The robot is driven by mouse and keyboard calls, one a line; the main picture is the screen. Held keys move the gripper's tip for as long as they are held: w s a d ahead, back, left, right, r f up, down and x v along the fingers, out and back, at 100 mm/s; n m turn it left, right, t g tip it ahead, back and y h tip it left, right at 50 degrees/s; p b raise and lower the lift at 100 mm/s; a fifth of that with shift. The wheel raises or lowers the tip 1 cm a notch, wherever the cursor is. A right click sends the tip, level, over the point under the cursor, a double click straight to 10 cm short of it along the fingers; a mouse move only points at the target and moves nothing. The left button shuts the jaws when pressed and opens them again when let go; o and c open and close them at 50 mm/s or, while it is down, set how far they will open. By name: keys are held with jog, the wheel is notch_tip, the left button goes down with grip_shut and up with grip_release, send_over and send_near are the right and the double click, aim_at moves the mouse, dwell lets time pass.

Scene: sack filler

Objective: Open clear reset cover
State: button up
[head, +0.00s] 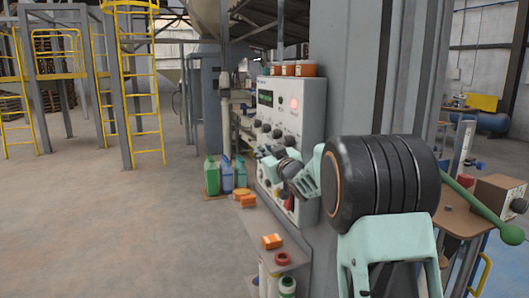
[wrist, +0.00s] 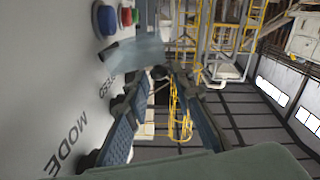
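The control panel (head: 297,120) is a pale upright box with a green display, a red lamp and several knobs. My gripper (head: 268,163) is in front of its lower part and hides some controls there. In the wrist view the panel face (wrist: 45,95) fills the left side, with the word MODE on it. A pale blue, glassy piece (wrist: 135,54) stands out from the panel beyond my fingertips; it looks like the clear cover, but whether it is shut is unclear. My gripper (wrist: 155,85) has its fingers apart, with no held object visible between them.
Coloured buttons (wrist: 105,18) sit beyond the glassy piece. Orange-red containers (head: 305,70) stand on top of the panel. The floor to the left is clear.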

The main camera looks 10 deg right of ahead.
grip_shut()
jog(key=shift+d+r+m+p, duration=0.25)
jog(key=shift+r+m+p, duration=0.35)
jog(key=shift+p, duration=0.25)
jog(key=shift+w+d+r+m+p, duration=0.1)
jog(key=shift+d+m+p, duration=0.15)
jog(key=shift+m+p, duration=0.5)
jog(key=shift+o, duration=2)
grip_release()
